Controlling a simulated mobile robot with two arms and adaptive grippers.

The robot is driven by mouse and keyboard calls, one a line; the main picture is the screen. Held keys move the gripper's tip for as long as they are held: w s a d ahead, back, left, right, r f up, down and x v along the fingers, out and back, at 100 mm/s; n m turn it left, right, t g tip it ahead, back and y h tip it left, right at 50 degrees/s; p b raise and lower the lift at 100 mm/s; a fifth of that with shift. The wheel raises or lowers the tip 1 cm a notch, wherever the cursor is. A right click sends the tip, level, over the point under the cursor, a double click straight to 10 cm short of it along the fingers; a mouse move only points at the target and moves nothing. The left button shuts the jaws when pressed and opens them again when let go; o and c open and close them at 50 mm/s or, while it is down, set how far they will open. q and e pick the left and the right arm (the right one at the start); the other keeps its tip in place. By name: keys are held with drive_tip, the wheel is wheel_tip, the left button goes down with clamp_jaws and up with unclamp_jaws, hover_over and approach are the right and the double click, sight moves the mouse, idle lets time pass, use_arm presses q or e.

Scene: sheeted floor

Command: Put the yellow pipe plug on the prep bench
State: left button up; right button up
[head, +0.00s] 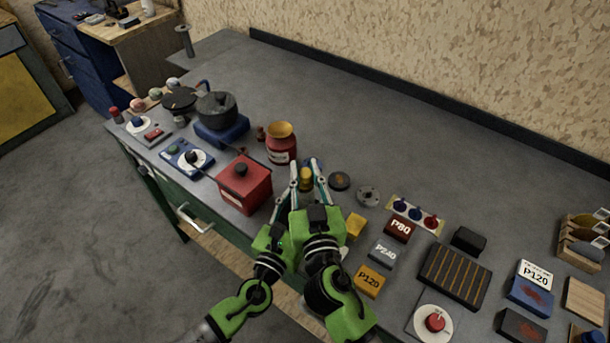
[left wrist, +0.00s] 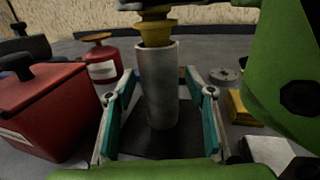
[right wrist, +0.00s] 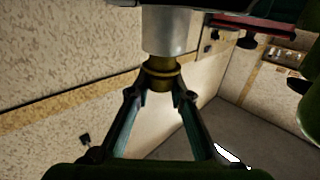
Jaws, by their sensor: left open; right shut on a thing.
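The yellow pipe plug (head: 306,179) is between my right gripper's fingers, above the long grey bench (head: 370,130). My right gripper (right wrist: 160,90) is shut on the plug, which also shows at the top of the left wrist view (left wrist: 155,28). The plug sits at the end of a grey pipe (left wrist: 158,88); how deep it is seated I cannot tell. The pipe looks upright in the left wrist view. My left gripper (left wrist: 160,95) is open, with one finger on each side of the pipe. Both grippers overlap in the head view, hiding most of the pipe.
A red box with a black knob (head: 244,184) and a red can with a yellow funnel top (head: 281,143) stand close left. Grey discs (head: 368,195) and small labelled blocks (head: 382,252) lie to the right. The bench's back middle (head: 420,140) is clear.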

drive_tip(key=shift+f, duration=0.65)
drive_tip(key=shift+f+b, duration=0.25)
drive_tip(key=shift+b, duration=0.2)
drive_tip(key=o, duration=0.8)
drive_tip(key=shift+r, duration=0.1)
